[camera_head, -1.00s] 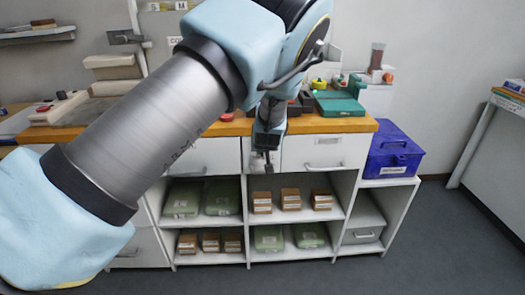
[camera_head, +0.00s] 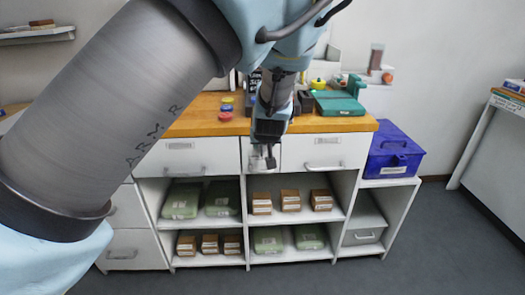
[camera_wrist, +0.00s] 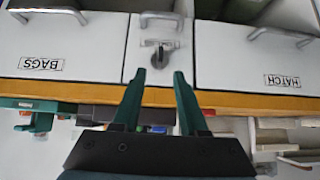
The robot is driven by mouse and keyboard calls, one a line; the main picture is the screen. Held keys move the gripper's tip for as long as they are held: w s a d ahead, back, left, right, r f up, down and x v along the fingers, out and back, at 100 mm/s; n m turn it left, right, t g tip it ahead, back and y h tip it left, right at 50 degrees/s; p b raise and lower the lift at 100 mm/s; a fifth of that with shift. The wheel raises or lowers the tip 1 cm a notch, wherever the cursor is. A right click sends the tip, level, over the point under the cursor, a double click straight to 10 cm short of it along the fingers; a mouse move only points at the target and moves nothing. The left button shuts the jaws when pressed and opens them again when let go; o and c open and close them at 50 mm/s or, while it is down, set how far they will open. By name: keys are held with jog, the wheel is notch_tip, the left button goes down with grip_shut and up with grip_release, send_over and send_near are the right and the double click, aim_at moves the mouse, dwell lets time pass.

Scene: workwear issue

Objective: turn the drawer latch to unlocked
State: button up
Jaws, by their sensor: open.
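The drawer latch (camera_wrist: 159,56) is a small dark knob or lever on a narrow white drawer front (camera_wrist: 135,68), below a metal handle in the wrist view. Its exact turn angle is hard to tell. My gripper (camera_wrist: 158,73) is open and empty, its two dark green fingers pointing at the latch, one tip to either side and slightly short of it in the picture. I cannot tell whether they touch. In the head view my gripper (camera_head: 263,156) is in front of the narrow drawer and mostly hides the latch.
The wooden worktop (camera_head: 195,125) carries a green case (camera_head: 338,104) and small items. Shelves below hold green packs and brown boxes. A blue toolbox (camera_head: 394,155) stands at right.

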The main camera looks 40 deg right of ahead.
jog(key=v, duration=0.2)
jog(key=shift+s+a+r, duration=0.15)
jog(key=shift+r, duration=0.1)
dwell(0.4)
jog(key=w+a+n+g+y, duration=0.15)
jog(key=w+a, duration=0.45)
jog(key=a, duration=0.7)
jog(key=w+a+n+g+y, duration=0.1)
jog(key=w+a+n+y, duration=0.15)
jog(key=w+a, duration=0.75)
jog(key=s+a+r+n+g, duration=0.1)
jog(key=s+a, duration=0.3)
jog(key=a, duration=0.6)
jog(key=s+a+r+n+g+y, duration=0.1)
jog(key=s+a, duration=0.3)
jog(key=a, duration=0.7)
jog(key=s+a+r+g, duration=0.1)
jog(key=s+a+r, duration=0.2)
jog(key=a, duration=0.7)
jog(key=shift+s+a+n, duration=0.15)
jog(key=shift+s+n, duration=0.25)
jog(key=shift+s, duration=0.25)
